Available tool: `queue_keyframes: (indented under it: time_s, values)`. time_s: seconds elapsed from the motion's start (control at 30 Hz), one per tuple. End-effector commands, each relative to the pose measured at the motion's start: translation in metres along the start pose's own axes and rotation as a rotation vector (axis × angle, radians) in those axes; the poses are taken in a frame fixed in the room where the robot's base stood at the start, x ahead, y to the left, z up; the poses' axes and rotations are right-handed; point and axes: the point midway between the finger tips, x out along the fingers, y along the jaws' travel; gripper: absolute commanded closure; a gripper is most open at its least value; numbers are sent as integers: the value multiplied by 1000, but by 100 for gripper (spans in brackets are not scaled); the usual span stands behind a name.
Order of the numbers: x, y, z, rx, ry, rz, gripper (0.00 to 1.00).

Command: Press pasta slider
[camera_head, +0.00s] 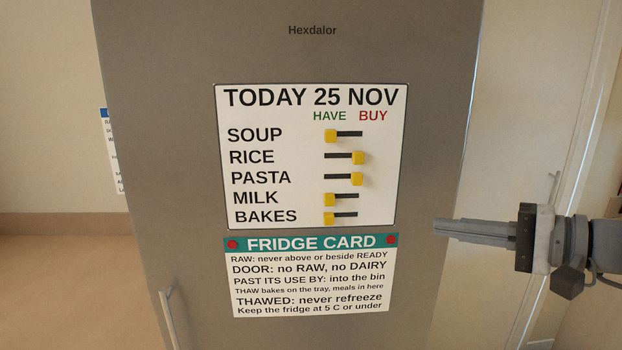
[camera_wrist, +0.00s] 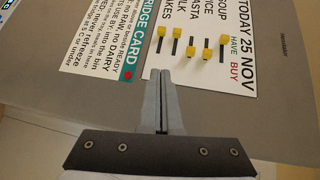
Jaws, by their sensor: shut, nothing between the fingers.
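The pasta slider (camera_head: 357,178) is a yellow knob at the right end of its dark slot, on the BUY side of the PASTA row. It sits on the white list board (camera_head: 270,210) on the grey fridge door. The pasta slider also shows in the wrist view (camera_wrist: 192,55), ahead of the fingertips and to their right. My gripper (camera_head: 437,228) is shut and empty, to the right of the board and lower than the pasta row in the head view. The wrist view shows its two fingers (camera_wrist: 162,73) together, apart from the knobs.
The rice slider (camera_head: 358,157) is just above, also at BUY. The soup (camera_head: 330,135), milk (camera_head: 330,199) and bakes (camera_head: 328,218) sliders are at HAVE. A fridge card (camera_head: 310,275) is below the board. A door handle (camera_head: 168,315) stands out at lower left.

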Motion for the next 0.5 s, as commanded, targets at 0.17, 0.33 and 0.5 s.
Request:
queue_keyframes:
  time_s: [0.17,0.33,0.5]
  values:
    - [-22,-26,-22,2,66,-133,100]
    - [-29,-34,-28,-2,87,-178,100]
    - [-29,-35,-28,-2,87,-180,100]
